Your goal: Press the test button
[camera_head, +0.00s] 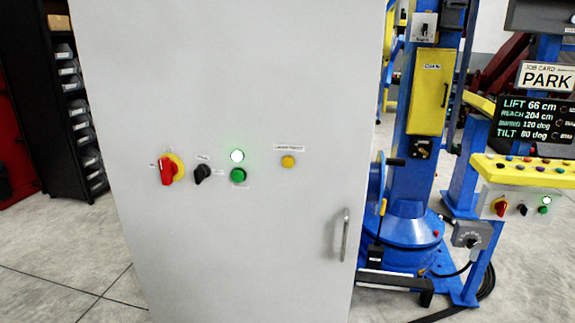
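A tall light grey cabinet (260,80) fills the middle of the head view. On its door is a small yellow button (288,161) under a label plate (289,148) too small to read surely; it may be the test button. To its left are a green button (238,175) and a lit white-green lamp (237,155) above it. Further left are a black rotary knob (202,173) and a red rotary switch (167,171) on a yellow plate. Neither of my grippers is in view.
The cabinet has a metal handle (345,234) at lower right. Behind to the right stands a blue column machine (420,160). A console display (535,120) reads LIFT 66 cm and TILT 80 deg. A dark shelf (40,90) holds bins at left. Concrete floor (60,255) is clear at lower left.

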